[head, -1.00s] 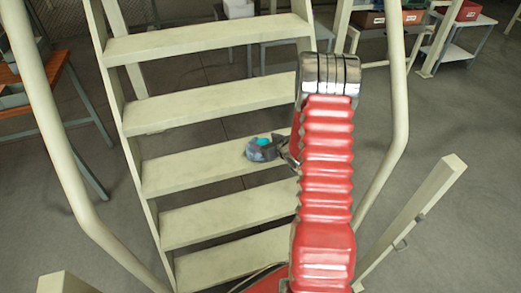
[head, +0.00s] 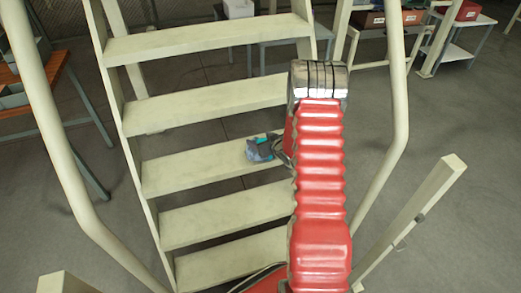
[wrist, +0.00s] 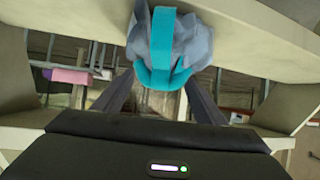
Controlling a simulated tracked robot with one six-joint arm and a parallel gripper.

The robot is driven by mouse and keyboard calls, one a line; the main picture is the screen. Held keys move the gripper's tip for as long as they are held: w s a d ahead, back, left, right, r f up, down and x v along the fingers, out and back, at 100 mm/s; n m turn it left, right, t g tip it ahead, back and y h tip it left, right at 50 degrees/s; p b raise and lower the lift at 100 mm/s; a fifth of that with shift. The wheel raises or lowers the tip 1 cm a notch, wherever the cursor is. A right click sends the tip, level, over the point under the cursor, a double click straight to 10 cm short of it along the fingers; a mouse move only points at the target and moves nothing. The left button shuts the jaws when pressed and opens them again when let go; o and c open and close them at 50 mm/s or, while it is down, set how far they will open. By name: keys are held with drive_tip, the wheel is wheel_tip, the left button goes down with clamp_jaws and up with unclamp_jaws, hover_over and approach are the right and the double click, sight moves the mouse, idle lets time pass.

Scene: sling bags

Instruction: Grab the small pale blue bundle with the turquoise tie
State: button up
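The small pale blue bundle (head: 254,154) with its turquoise tie (head: 264,151) is at a step of the pale stair, just left of my red arm in the head view. In the wrist view the bundle (wrist: 194,42) is close up at top centre, with the turquoise band (wrist: 163,45) down its middle. My gripper (wrist: 160,88) has its two dark fingers spread apart, with a gap between them. They point at the bundle's near edge. Their tips are partly hidden there, and I cannot tell whether they touch it. My gripper (head: 279,145) is partly hidden by my arm.
Pale stair treads (head: 210,105) lie above and below the bundle. Curved handrails flank them at left (head: 62,140) and right (head: 396,110). An orange-topped table (head: 55,65) is at far left. Shelves with red bins (head: 372,20) stand at the back. Grey floor is open at right.

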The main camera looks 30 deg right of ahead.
drive_tip(key=c, duration=1.4)
drive_tip(key=shift+r, duration=0.1)
drive_tip(key=shift+c, duration=0.2)
drive_tip(key=shift+r, duration=4.95)
